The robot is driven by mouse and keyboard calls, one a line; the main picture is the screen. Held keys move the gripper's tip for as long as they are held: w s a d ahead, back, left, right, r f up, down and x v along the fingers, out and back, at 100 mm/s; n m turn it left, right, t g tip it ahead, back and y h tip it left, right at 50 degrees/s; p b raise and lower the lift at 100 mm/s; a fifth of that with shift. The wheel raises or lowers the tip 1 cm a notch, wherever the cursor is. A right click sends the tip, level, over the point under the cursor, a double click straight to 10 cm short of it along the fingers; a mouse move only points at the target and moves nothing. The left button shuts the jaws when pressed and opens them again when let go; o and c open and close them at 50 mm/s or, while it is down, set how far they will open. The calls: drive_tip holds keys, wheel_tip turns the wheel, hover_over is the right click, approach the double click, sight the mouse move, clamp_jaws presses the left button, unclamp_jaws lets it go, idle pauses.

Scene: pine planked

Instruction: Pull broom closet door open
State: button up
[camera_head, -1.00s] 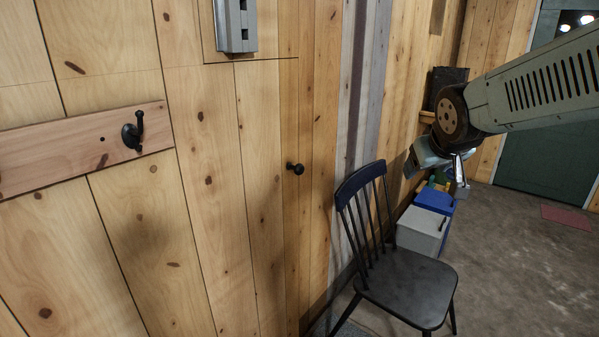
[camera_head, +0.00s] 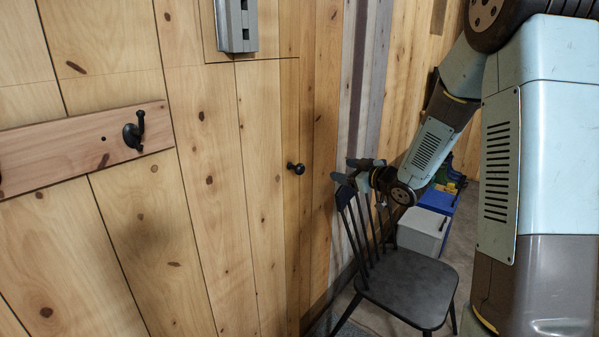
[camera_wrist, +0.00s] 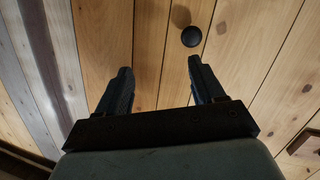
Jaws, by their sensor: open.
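The broom closet door is a pine plank panel (camera_head: 262,200) flush with the wall in the head view. Its small round black knob (camera_head: 297,168) sits near the panel's right side. My gripper (camera_head: 349,169) is to the right of the knob, apart from it, in front of the chair's top rail. In the wrist view my gripper (camera_wrist: 158,72) is open and empty. The knob (camera_wrist: 191,36) shows there beyond the fingertips, in line with the right finger. The door looks closed.
A black chair (camera_head: 406,287) stands against the wall right below my gripper. A peg board with a black hook (camera_head: 134,131) is at left.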

sight(303, 171)
drive_tip(key=w+a+f+y, duration=0.1)
drive_tip(key=w+a, duration=0.1)
drive_tip(key=a, duration=0.2)
drive_tip(key=w+a+f+n+g+y, duration=0.1)
drive_tip(key=w+a, duration=0.2)
drive_tip(key=a, duration=0.2)
drive_tip(key=w+a+f+y, duration=0.1)
drive_tip(key=w+a+y, duration=0.1)
drive_tip(key=a, duration=0.2)
drive_tip(key=shift+w+a+f+n, duration=0.3)
drive_tip(key=shift+a, duration=0.05)
clamp_jaws()
idle(0.6)
